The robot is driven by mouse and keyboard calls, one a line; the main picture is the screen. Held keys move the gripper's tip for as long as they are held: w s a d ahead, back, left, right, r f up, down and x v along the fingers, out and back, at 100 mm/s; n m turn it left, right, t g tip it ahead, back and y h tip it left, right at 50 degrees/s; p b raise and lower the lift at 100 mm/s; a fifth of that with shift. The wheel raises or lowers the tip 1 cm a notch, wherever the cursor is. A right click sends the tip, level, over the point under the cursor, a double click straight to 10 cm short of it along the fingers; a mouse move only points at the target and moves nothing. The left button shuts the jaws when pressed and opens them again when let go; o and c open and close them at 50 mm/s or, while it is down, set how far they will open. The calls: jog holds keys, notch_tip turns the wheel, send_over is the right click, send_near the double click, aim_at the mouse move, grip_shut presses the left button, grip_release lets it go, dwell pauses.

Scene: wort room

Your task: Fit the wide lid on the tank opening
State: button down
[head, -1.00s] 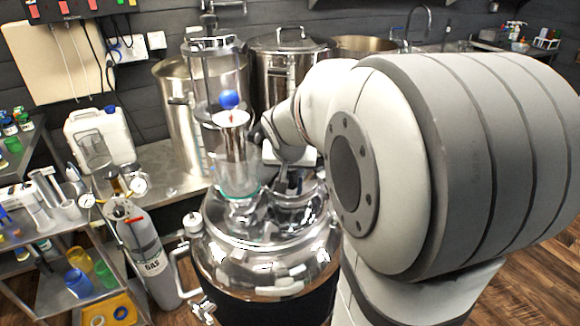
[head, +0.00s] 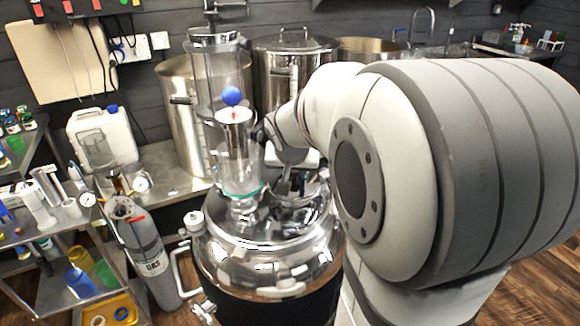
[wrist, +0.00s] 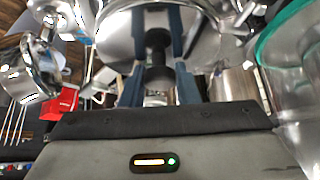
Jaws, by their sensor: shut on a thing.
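The shiny steel tank (head: 265,262) stands in the middle of the head view, with a domed, reflective top. My gripper (head: 290,183) is low over the right part of that top, partly hidden by my arm. In the wrist view my gripper (wrist: 158,52) has its two dark blue fingers shut on the black knob of the wide lid (wrist: 206,40). The lid is a shiny round disc beyond the fingertips. The tank opening is hidden around the gripper and lid. I cannot tell whether the lid touches its rim.
A clear glass cylinder (head: 240,160) with a blue ball on top stands on the tank, close left of my gripper. A grey gas bottle (head: 150,262) and a shelf of small vessels are at left. Steel pots (head: 290,68) stand behind.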

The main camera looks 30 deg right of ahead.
jog(key=c, duration=1.4)
grip_release()
jog(key=p+v, duration=0.4)
jog(key=v, duration=0.7)
jog(key=shift+o, duration=0.4)
jog(key=s+a+f+n+g+y, duration=0.2)
jog(key=s+a+f+n, duration=0.4)
jog(key=s+a, duration=0.4)
jog(key=s+f+y, duration=0.1)
jog(key=s, duration=0.3)
jog(key=shift+a+f+g, duration=0.25)
jog(key=shift+a+g, duration=0.05)
jog(key=shift+g, duration=0.1)
